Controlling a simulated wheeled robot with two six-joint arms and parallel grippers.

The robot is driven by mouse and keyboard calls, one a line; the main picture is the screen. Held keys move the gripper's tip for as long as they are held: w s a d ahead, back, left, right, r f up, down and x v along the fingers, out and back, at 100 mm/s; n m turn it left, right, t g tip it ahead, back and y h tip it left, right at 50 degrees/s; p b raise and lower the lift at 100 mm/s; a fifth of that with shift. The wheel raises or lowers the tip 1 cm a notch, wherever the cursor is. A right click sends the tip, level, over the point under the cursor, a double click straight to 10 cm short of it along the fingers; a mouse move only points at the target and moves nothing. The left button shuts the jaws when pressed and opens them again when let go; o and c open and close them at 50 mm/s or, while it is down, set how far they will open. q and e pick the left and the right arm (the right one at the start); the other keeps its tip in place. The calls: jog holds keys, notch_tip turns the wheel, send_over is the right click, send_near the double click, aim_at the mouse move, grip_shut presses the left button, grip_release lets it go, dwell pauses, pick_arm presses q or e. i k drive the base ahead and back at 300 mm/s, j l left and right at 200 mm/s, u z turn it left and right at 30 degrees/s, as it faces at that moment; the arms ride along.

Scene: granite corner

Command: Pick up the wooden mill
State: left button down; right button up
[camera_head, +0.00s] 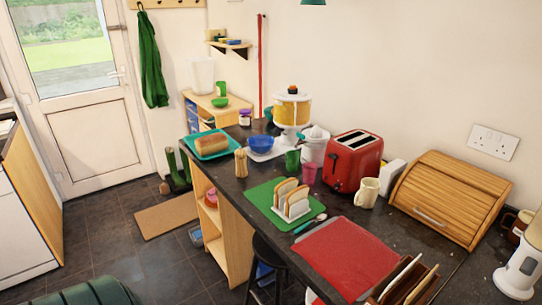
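A small pale wooden upright object (241,162), which looks like the wooden mill, stands near the left edge of the dark counter (232,188). It is just in front of the teal tray (222,153) with a loaf on it and behind the green mat (262,205). Its fine shape is too small to make out. Nothing is touching it from above. Neither of my grippers shows in the head view.
A toast rack (291,202) stands on the green mat. A blue bowl (261,143), green cup (292,160), red toaster (353,161), cream mug (366,192) and wooden bread bin (438,195) crowd the counter. A black stool (268,251) stands against its left side.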

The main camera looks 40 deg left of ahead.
aim_at(242, 171)
jog(key=u, duration=1.6)
jog(key=i+j+z, duration=0.15)
jog(key=z, duration=0.2)
jog(key=i+j+z, duration=0.1)
jog(key=z, duration=0.3)
jog(key=j+z, duration=0.35)
jog(key=i+l, duration=0.05)
